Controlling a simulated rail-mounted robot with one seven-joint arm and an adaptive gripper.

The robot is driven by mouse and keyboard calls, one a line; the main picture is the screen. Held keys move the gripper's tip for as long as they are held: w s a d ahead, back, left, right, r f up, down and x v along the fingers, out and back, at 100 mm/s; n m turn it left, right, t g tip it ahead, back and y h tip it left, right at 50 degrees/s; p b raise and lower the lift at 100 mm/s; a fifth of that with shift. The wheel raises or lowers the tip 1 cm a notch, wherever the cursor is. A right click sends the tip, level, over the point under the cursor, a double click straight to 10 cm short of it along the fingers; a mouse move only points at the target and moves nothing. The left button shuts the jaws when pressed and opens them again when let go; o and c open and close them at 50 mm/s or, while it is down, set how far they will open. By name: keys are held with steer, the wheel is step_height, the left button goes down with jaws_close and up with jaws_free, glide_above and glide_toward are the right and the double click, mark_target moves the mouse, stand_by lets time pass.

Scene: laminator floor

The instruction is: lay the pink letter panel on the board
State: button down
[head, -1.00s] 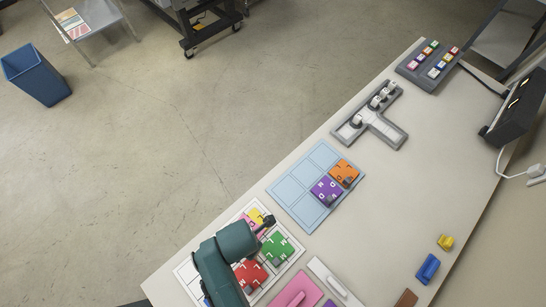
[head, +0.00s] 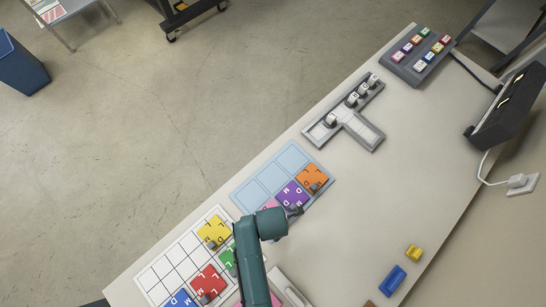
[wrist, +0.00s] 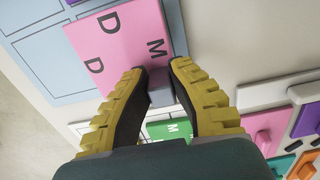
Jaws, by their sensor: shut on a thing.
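The pink letter panel (wrist: 115,45) shows in the wrist view with letters D and M on it. My gripper (wrist: 161,80) is shut on the panel's small grey knob (wrist: 160,94), between the yellow-backed fingers. In the head view a strip of the pink panel (head: 268,206) shows over the near end of the light blue board (head: 248,195), beside the purple panel (head: 291,194). The orange panel (head: 311,176) lies beyond the purple one on that board. My arm hides most of the pink panel and my gripper there. I cannot tell whether the panel touches the board.
A white gridded sheet (head: 165,265) holds yellow (head: 213,229), green, red (head: 207,279) and blue panels. A grey T-shaped tray (head: 345,124) and a rack of small coloured blocks (head: 418,54) stand farther along the table. Blue (head: 392,279) and yellow (head: 413,253) blocks lie at right.

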steer(key=shift+f, duration=1.25)
steer(key=c, duration=1.1)
jaws_free()
steer(key=shift+f, duration=0.15)
